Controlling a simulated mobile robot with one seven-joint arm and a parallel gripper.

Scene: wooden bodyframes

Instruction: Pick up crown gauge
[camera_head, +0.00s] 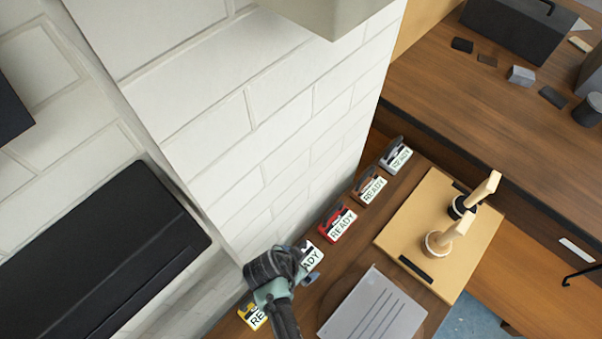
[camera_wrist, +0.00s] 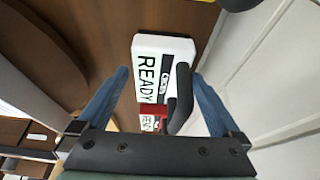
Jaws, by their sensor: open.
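A row of gauges marked READY stands along the foot of the white wall. A white one (camera_head: 311,256) is partly hidden by my gripper (camera_head: 292,270). In the wrist view, this white gauge (camera_wrist: 152,50) shows its READY label, small lettering too small to read, and a black handle (camera_wrist: 181,95). My gripper (camera_wrist: 160,75) is open, its blue fingers on either side of the white gauge's near part and handle. I cannot tell whether they touch it. I cannot read which gauge bears the name crown.
A yellow gauge (camera_head: 251,313) is on the near side; red (camera_head: 338,223), brown (camera_head: 371,187) and grey (camera_head: 397,155) ones are beyond. The wall (camera_head: 270,130) is close beside the row. A grey panel (camera_head: 375,308) and a tan board (camera_head: 415,225) with wooden-handled tools lie to the right.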

